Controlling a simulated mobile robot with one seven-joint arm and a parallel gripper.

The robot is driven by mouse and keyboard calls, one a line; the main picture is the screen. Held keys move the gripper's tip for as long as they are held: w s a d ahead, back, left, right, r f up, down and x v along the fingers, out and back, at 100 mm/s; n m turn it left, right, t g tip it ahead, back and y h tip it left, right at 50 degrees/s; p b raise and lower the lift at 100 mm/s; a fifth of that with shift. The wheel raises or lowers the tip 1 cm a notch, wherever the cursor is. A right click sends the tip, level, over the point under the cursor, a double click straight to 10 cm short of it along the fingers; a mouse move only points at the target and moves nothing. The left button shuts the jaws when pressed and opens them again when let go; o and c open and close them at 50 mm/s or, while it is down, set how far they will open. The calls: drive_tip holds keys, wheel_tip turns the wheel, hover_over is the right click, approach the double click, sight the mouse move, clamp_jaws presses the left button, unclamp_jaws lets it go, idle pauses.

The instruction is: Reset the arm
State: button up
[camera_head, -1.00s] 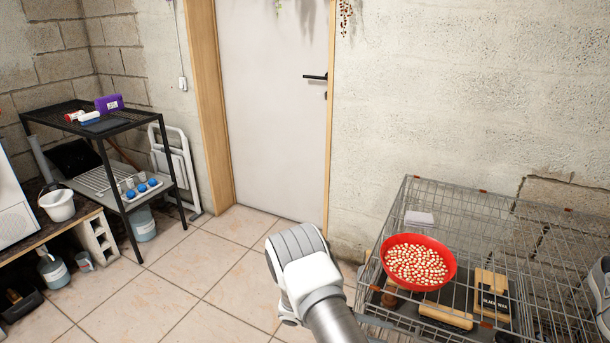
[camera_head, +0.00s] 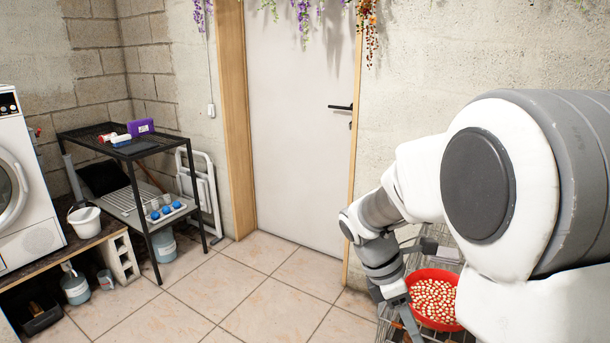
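My white and grey arm fills the right side of the head view, bent at the elbow and folded in close to the camera. Its wrist hangs down over the wire cage. My gripper (camera_head: 408,318) points down at the left edge of the red bowl (camera_head: 409,285). The fingers are small and dark against the cage, so I cannot make out whether they are apart or closed. I see nothing clearly held. The red bowl holds many small pale and red pieces. My arm covers its right side.
The wire cage (camera_head: 388,331) under the bowl is mostly hidden by my arm. A black metal rack (camera_head: 147,150) stands at the left, near a washing machine (camera_head: 18,190) and a white bucket (camera_head: 85,221). The closed door (camera_head: 295,130) is behind open tiled floor (camera_head: 225,290).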

drive_tip(key=s+a+r+m+t+y, duration=0.35)
drive_tip(key=s+r+m, duration=0.3)
drive_tip(key=m, duration=0.25)
drive_tip(key=s+a+r+m+t+y, duration=0.2)
drive_tip(key=s+r+m+t, duration=0.2)
drive_tip(key=s+r+m, duration=0.4)
wheel_tip(320, 180, up, 15)
drive_tip(key=p, duration=1.7)
drive_tip(key=shift+w+d+f+m, duration=0.2)
drive_tip(key=shift+w+m, duration=0.1)
drive_tip(key=shift+w, duration=0.15)
